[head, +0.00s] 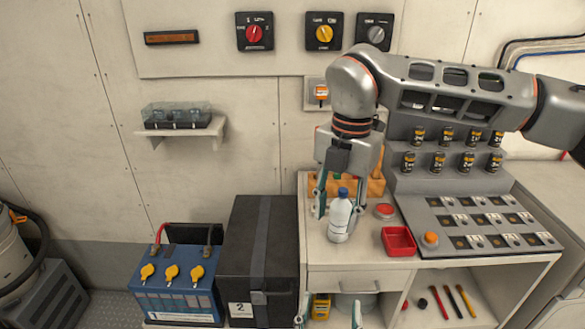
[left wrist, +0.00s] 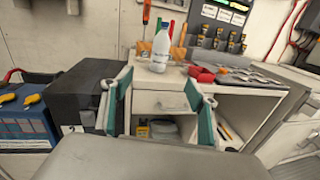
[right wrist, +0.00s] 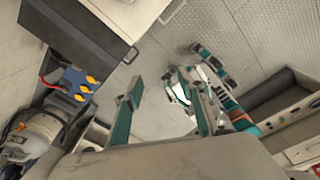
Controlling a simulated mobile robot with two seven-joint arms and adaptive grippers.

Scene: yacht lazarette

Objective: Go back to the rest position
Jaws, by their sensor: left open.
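My left gripper (head: 330,312) is at the bottom edge of the head view, in front of the counter. Its fingers are spread and empty in the left wrist view (left wrist: 158,95). My right gripper (head: 340,206) hangs from the arm at the right and points down. In the head view its fingers overlap a white bottle with a blue cap (head: 341,220). The bottle stands upright on the counter (left wrist: 160,47), with no gripper around it in the left wrist view. In the right wrist view the right fingers (right wrist: 165,85) are apart with nothing held between them.
The counter (head: 320,255) carries a red tray (head: 398,241) and a sloped panel (head: 490,226). A black box (head: 258,250) and a blue battery (head: 178,290) stand left of it. The right wrist view shows bare floor (right wrist: 225,30) and my other arm.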

